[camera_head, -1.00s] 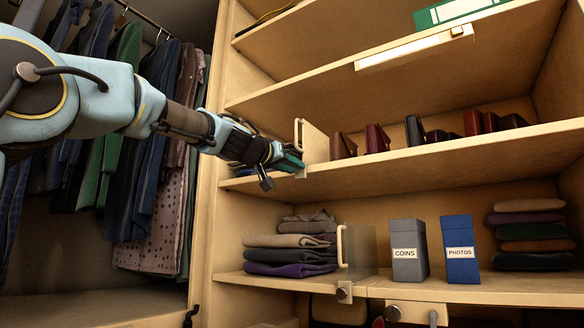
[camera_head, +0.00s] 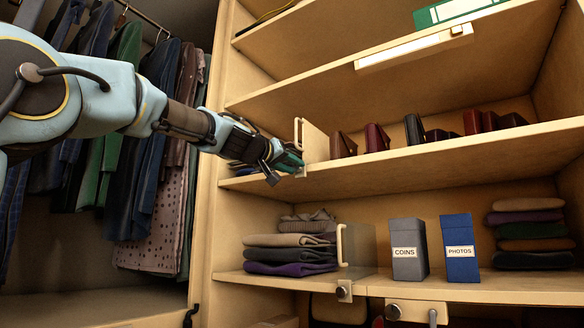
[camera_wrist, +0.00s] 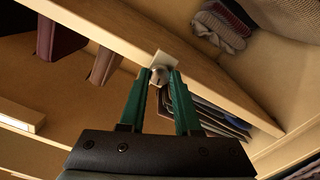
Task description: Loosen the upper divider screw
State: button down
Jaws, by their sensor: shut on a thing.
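The upper divider (camera_head: 316,143) is a light wooden panel with a pale handle. It stands on the middle shelf (camera_head: 450,150). Its small metal screw (camera_wrist: 158,75) sits on a pale bracket (camera_wrist: 172,60) at the shelf's front edge in the wrist view. My gripper (camera_head: 300,165), with green fingers, reaches the shelf edge from the left. In the wrist view my gripper (camera_wrist: 159,80) is shut on the screw, one fingertip on each side. The fingers partly hide the screw there, and it is hard to make out in the head view.
A lower divider (camera_head: 358,245) with its own knob (camera_head: 344,291) stands below, beside folded clothes (camera_head: 290,254). A grey COINS box (camera_head: 408,250) and blue PHOTOS box (camera_head: 460,250) stand right of it. Dark wallets (camera_head: 377,138) line the middle shelf. Hanging clothes (camera_head: 150,150) fill the left.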

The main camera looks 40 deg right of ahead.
jog(key=n, duration=0.4)
jog(key=shift+n, duration=0.3)
jog(key=n, duration=0.4)
jog(key=shift+n, duration=0.3)
jog(key=n+p, duration=0.1)
jog(key=n, duration=0.3)
jog(key=shift+n, duration=0.3)
jog(key=n+p, duration=0.1)
jog(key=n, duration=0.2)
jog(key=n+p, duration=0.1)
jog(key=n, duration=0.3)
jog(key=n+p, duration=0.1)
jog(key=n, duration=0.3)
jog(key=shift+n, duration=0.3)
jog(key=n+p, duration=0.1)
jog(key=n, duration=0.3)
jog(key=shift+n, duration=0.3)
jog(key=shift+f+n+p, duration=0.1)
jog(key=shift+n+p, duration=0.65)
jog(key=shift+n, duration=1.15)
